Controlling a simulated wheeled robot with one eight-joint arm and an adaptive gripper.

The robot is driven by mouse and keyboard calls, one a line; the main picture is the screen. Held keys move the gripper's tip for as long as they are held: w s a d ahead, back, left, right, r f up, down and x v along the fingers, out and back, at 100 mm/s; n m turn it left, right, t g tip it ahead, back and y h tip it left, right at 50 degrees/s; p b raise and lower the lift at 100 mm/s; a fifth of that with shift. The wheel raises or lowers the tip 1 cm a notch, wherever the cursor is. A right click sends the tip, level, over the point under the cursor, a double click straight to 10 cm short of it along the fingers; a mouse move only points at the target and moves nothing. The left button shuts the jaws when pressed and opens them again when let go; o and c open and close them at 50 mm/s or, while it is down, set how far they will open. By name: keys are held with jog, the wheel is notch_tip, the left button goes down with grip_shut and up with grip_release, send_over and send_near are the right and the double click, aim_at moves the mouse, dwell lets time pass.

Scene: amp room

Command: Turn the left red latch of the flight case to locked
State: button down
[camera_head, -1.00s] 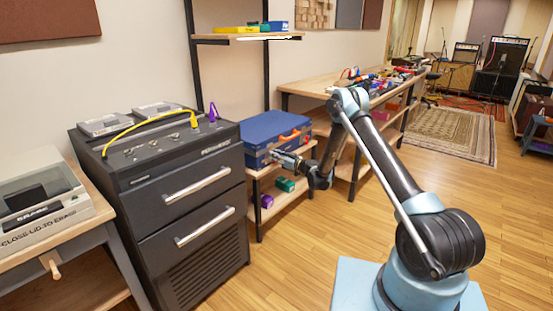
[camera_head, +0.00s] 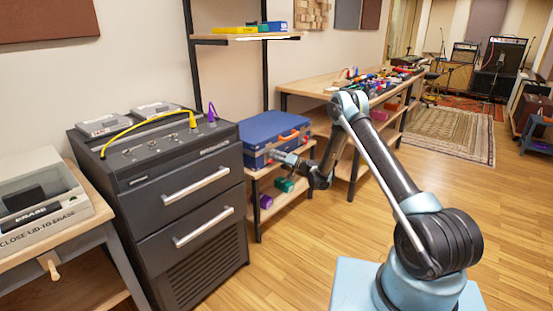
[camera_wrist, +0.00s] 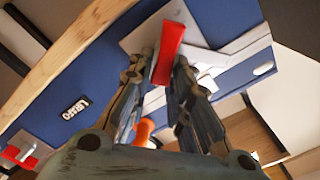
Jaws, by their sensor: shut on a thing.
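The blue flight case (camera_head: 268,124) sits on a wooden shelf, with its front face toward my arm. My gripper (camera_head: 272,156) is at the left part of that face. In the wrist view, my gripper (camera_wrist: 167,62) is shut on a red latch (camera_wrist: 170,45), the case's left one by its place. The latch stands out between the fingertips over a pale metal plate (camera_wrist: 140,38). The other red latch (camera_wrist: 15,154) shows at the lower left of the wrist view. The orange handle (camera_head: 289,136) shows between the latches, partly hidden behind my fingers in the wrist view (camera_wrist: 145,130).
A black cabinet (camera_head: 160,200) with two drawers stands left of the case. Green (camera_head: 283,184) and purple (camera_head: 265,201) objects lie on the lower shelf.

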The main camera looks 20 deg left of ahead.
jog(key=shift+w+d+f+m, duration=0.1)
jog(key=shift+f+m, duration=0.2)
jog(key=shift+m, duration=1.05)
jog(key=shift+w+f+m, duration=0.15)
jog(key=shift+f+m, duration=0.15)
jog(key=shift+m, duration=1.1)
jog(key=shift+w+d+f+m, duration=0.1)
jog(key=shift+f+m, duration=0.2)
jog(key=shift+m, duration=1.05)
jog(key=c, duration=1.5)
grip_release()
jog(key=shift+f, duration=0.1)
jog(key=v, duration=1.2)
